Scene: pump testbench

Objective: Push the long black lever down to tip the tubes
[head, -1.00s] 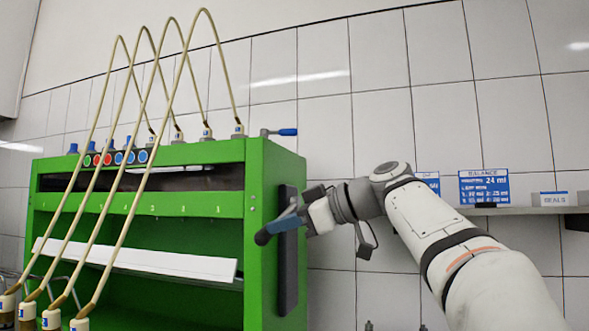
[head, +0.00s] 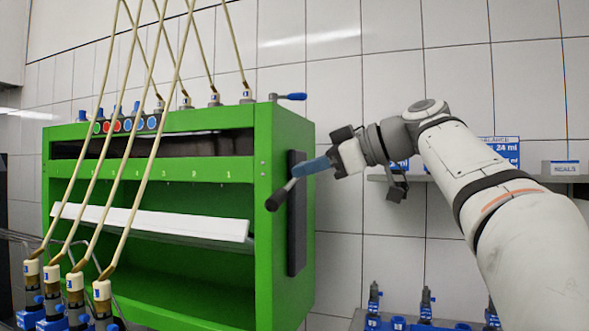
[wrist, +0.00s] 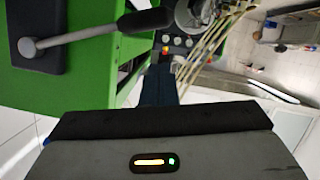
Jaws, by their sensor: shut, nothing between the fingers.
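The long black lever (head: 280,195) is on the right side of the green cabinet (head: 263,250). Its black knob points toward the lower left and its rod reaches back to a dark side plate (head: 297,240). In the wrist view the lever (wrist: 85,37) shows as a grey rod ending in a dark knob. My gripper (head: 296,171) is shut and empty. Its blue fingers are just above the lever in the head view; whether they touch it I cannot tell.
A white tilted strip (head: 150,222) crosses the cabinet front. A small blue-handled valve (head: 290,97) is on top. A wall shelf (head: 440,180) is behind my arm, and blue fittings (head: 375,298) stand at the lower right.

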